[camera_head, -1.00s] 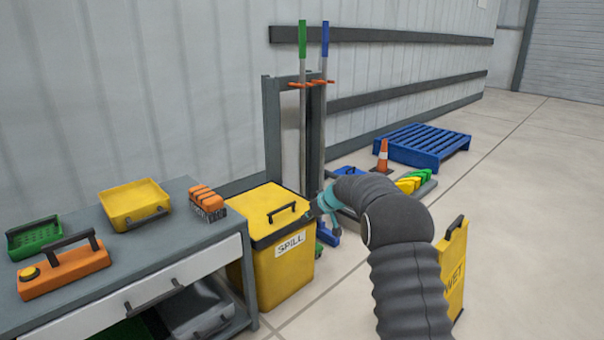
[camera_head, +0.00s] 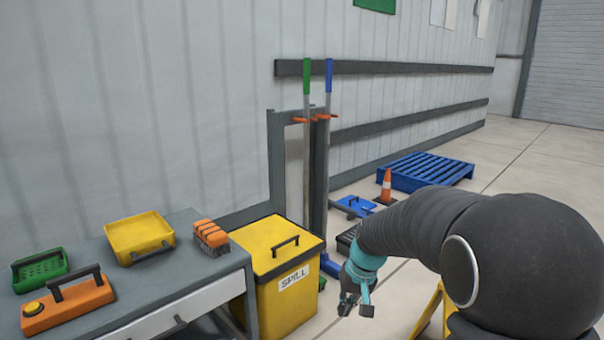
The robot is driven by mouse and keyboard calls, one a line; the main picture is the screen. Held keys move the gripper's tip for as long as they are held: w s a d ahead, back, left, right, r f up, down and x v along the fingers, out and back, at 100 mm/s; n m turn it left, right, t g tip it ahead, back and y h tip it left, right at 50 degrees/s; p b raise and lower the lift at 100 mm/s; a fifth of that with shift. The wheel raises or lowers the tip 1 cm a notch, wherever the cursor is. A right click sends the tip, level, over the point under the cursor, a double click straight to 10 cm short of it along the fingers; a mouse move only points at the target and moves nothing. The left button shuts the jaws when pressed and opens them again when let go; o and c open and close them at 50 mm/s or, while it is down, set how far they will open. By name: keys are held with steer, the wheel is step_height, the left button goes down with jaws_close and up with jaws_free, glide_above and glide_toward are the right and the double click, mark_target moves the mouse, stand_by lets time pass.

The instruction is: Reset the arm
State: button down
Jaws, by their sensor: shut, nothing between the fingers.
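My arm (camera_head: 425,225) is dark grey and ribbed, and it fills the lower right of the head view. It reaches left and down from a large rounded joint. My gripper (camera_head: 355,307), beyond a teal band, hangs at the arm's end, pointing down. It is shut and holds nothing. It is to the right of the yellow spill bin and appears clear of it in the picture.
The yellow spill bin (camera_head: 288,300) stands beside a grey bench (camera_head: 190,262) with a yellow tray (camera_head: 139,234), an orange box and a brush. Behind are a tool rack, a blue dustpan (camera_head: 354,206), a cone (camera_head: 386,186) and a blue pallet (camera_head: 425,171). A yellow sign is partly hidden by my arm.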

steer(key=s+d+r+t+p, duration=0.1)
steer(key=s+d+r+p, duration=0.1)
steer(key=s+r, duration=0.4)
steer(key=s+d+r+t+h+p, duration=0.1)
steer(key=s+r+p, duration=0.1)
steer(key=s+r, duration=0.4)
steer(key=s+d+r+t+h+p, duration=0.1)
steer(key=s+r, duration=0.5)
steer(key=s, duration=0.8)
steer(key=shift+s+d+m+t+p, duration=0.35)
steer(key=shift+d+t+p, duration=0.15)
steer(key=shift+d+p, duration=0.3)
